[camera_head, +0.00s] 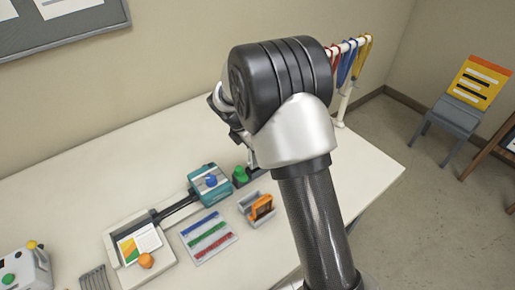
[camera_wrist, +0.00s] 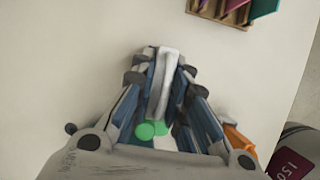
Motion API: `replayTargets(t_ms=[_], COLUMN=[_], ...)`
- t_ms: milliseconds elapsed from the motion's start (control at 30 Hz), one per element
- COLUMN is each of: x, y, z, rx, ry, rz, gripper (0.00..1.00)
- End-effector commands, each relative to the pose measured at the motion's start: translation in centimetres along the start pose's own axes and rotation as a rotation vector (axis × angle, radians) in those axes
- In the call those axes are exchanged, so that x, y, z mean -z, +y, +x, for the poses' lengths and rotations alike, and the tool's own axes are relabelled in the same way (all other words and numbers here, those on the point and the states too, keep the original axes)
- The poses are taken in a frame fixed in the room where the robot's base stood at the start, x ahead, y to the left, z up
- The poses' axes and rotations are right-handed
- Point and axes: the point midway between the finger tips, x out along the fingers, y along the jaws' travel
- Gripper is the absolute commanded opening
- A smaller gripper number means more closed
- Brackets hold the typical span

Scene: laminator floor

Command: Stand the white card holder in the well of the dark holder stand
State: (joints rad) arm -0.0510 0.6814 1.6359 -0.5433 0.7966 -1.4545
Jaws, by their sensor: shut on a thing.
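In the wrist view, my gripper (camera_wrist: 162,72) is shut on a slim white piece, which looks like the white card holder (camera_wrist: 166,68). The piece stands edge-on between the two fingers, and its lower part is hidden by them. In the head view, my gripper (camera_head: 243,138) is mostly hidden behind my own arm above the table, and the card holder cannot be made out. A dark low piece (camera_head: 257,173) shows beside a green knob at the arm's edge; I cannot tell whether it is the holder stand. No well is visible in either view.
A wooden organiser (camera_wrist: 228,16) is at the wrist view's top. The table's back left is clear.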

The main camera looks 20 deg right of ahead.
Motion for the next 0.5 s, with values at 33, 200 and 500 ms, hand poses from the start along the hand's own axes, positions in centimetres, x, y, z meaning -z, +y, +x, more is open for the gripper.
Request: replayTargets(t_ms=[33, 200, 500], x=[0.2, 0.5, 1.1], y=[0.0, 0.0, 0.0], z=[0.4, 1.1, 2.7], rx=[-0.001, 0.0, 0.0], ry=[0.0, 0.0, 0.0], rz=[0.0, 0.0, 0.001], gripper=[0.0, 0.0, 0.0])
